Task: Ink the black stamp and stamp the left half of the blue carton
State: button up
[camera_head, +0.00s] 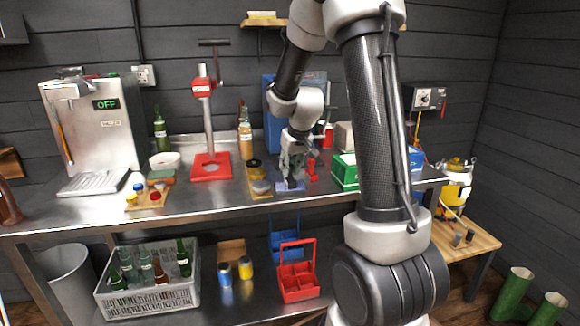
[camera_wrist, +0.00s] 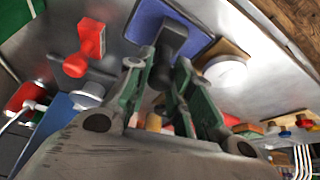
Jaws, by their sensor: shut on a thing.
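My gripper (camera_head: 292,172) is shut on the black stamp (camera_wrist: 175,38); its green-grey fingers show on both sides of the handle in the wrist view. The stamp is over the blue-violet ink pad (camera_wrist: 146,20), which also shows on the steel table in the head view (camera_head: 281,187). Whether the stamp touches the pad or hovers just above it, I cannot tell. A red stamp (camera_wrist: 88,42) stands beside the pad, also in the head view (camera_head: 311,170). A blue carton (camera_head: 415,158) shows partly at the table's right, mostly hidden behind my arm.
A green carton (camera_head: 344,172) stands right of the red stamp. A red bench press (camera_head: 211,168) stands further left. Bottles (camera_head: 245,135) stand behind.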

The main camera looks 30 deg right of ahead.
jog(key=shift+r, duration=3.45)
